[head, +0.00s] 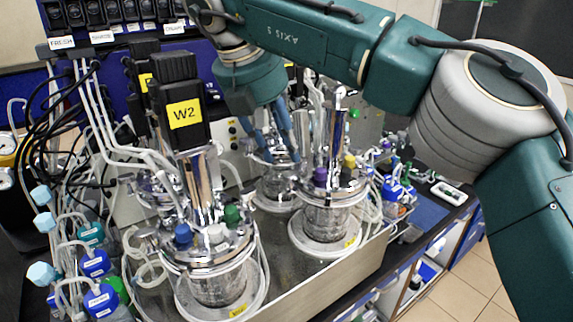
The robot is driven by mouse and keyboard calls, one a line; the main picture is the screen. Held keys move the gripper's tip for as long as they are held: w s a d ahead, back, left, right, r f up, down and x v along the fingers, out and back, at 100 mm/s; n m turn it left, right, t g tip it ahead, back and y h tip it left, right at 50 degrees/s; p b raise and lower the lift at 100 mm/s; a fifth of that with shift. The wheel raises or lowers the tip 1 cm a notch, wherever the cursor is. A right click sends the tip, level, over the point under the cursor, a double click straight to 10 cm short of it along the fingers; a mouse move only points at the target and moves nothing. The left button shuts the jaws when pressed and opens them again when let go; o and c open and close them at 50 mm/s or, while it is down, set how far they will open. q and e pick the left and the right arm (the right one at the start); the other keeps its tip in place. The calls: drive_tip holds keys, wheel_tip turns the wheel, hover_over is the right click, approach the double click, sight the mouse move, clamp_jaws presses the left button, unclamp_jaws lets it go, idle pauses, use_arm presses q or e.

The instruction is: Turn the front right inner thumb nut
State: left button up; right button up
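My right gripper (281,155) reaches down from the teal arm, with its blue fingers pointing at the back of the bioreactor group. The fingers show apart, and I see nothing held between them. Their tips are close to the lid of the back glass vessel (277,187); contact cannot be told. The right vessel (325,222) has a steel lid (333,190) with purple and yellow caps. The individual thumb nuts on the lids are too small to tell apart. My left gripper is not in view.
The vessels stand in a steel tray (335,283). Tubes and blue-capped bottles (97,264) crowd the left side. A control panel (105,12) stands behind. A white device (449,193) lies on the bench at right. Tiled floor (470,285) shows beyond the bench.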

sight(288, 174)
drive_tip(key=x, duration=0.2)
drive_tip(key=p+x, duration=0.1)
drive_tip(key=x, duration=0.1)
drive_tip(key=a+x, duration=0.1)
drive_tip(key=x, duration=0.1)
drive_tip(key=shift+w+p, duration=0.3)
drive_tip(key=shift+p, duration=0.05)
drive_tip(key=shift+w+d+f, duration=0.1)
drive_tip(key=shift+d+f, duration=0.05)
drive_tip(key=shift+f, duration=0.25)
drive_tip(key=shift+d+f, duration=0.25)
drive_tip(key=shift+d, duration=0.1)
drive_tip(key=shift+a+f, duration=0.15)
drive_tip(key=shift+a, duration=0.05)
clamp_jaws()
